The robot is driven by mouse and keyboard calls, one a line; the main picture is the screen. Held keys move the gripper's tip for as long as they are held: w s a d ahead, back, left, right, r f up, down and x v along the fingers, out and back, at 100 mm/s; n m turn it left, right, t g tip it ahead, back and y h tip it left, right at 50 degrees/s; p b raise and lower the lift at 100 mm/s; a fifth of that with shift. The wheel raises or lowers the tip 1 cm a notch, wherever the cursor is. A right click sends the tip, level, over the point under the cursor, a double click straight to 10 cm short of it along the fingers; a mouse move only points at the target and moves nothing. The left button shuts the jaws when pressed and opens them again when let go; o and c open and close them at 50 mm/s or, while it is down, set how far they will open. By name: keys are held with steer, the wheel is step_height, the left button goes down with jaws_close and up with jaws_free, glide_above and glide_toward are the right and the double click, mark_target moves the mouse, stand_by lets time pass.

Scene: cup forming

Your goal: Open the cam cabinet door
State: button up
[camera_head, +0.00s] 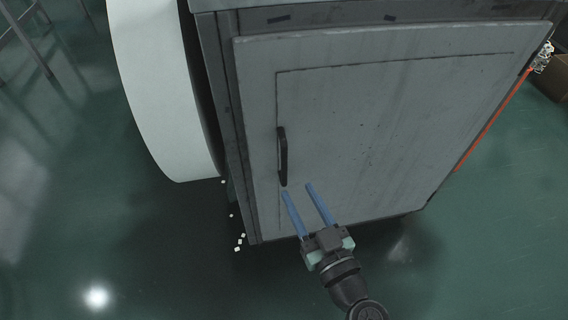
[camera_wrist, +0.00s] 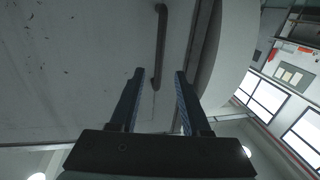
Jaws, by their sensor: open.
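The cam cabinet door (camera_head: 400,120) is a worn grey panel on the front of a grey cabinet and looks closed. Its dark bar handle (camera_head: 282,157) stands upright near the door's left edge. My gripper (camera_head: 299,188) is open and empty, with two blue fingers pointing at the door just below and right of the handle. In the wrist view the handle (camera_wrist: 160,46) lies ahead of my gripper (camera_wrist: 159,72), roughly between the lines of the two fingers. The fingers appear apart from the handle; the exact gap to the door cannot be told.
A large white curved drum (camera_head: 160,90) stands left of the cabinet. Small white bits (camera_head: 239,242) lie on the green floor by the cabinet's lower left corner. A brown box (camera_head: 552,78) is at the far right. The floor in front is clear.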

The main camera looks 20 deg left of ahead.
mark_target(286, 167)
steer(key=x, duration=0.8)
steer(key=shift+w+a+b, duration=0.25)
steer(key=shift+w+b, duration=0.05)
steer(key=shift+b, duration=0.05)
jaws_close()
stand_by(0.9)
